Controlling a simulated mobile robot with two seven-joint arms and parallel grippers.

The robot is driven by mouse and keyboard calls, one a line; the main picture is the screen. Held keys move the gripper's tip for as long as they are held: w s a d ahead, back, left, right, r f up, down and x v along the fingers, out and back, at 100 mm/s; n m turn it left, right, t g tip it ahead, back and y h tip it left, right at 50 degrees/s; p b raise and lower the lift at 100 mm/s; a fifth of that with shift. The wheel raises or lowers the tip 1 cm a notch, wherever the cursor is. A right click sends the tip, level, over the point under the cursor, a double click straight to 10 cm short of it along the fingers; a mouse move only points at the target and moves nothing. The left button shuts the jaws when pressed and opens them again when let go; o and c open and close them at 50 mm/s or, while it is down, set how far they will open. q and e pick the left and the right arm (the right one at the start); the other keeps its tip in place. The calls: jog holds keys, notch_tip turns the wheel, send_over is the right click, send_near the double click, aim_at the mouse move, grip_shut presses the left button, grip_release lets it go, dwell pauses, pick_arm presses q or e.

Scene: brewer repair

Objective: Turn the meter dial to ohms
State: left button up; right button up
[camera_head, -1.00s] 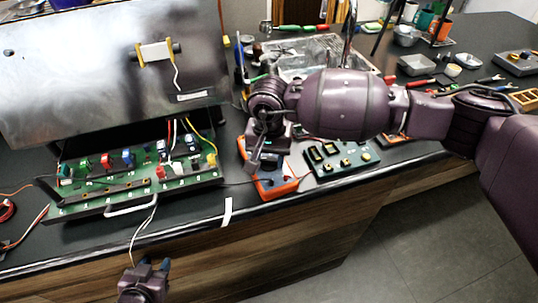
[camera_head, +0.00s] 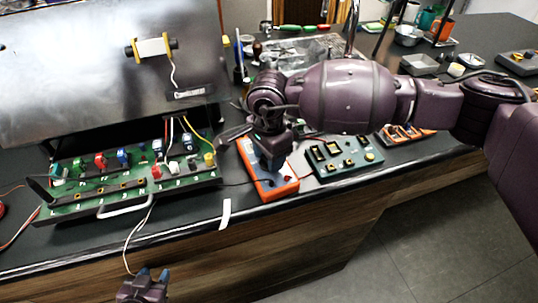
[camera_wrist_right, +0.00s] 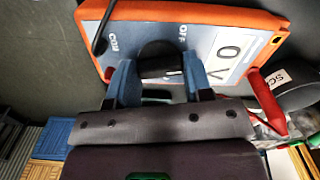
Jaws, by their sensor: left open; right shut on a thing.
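The orange-framed meter (camera_head: 284,188) lies on the dark bench in the head view, partly hidden under my right gripper (camera_head: 270,155). In the right wrist view the meter's pale face (camera_wrist_right: 226,48) shows the letters "OFF", "COM", an "O" and a "V". My right gripper (camera_wrist_right: 160,82) has its blue fingers on either side of the black dial (camera_wrist_right: 160,58) and is shut on it. The dial's pointer direction is hard to make out. My left gripper (camera_head: 145,275) is open and empty in front of the bench, low in the head view.
A green circuit board (camera_head: 345,157) lies right of the meter, touching or very near it. The opened brewer's green terminal panel (camera_head: 130,180) with a white handle is on the left. A red probe (camera_wrist_right: 268,100) lies beside the meter. The bench's front edge is close.

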jog(key=m, duration=0.3)
jog(key=shift+m, duration=0.3)
jog(key=m, duration=0.4)
jog(key=shift+m+p, duration=0.3)
jog(key=shift+p, duration=0.05)
jog(key=o, duration=0.9)
jog(key=shift+r, duration=0.45)
notch_tip(320, 180, up, 10)
jog(key=shift+f, duration=0.1)
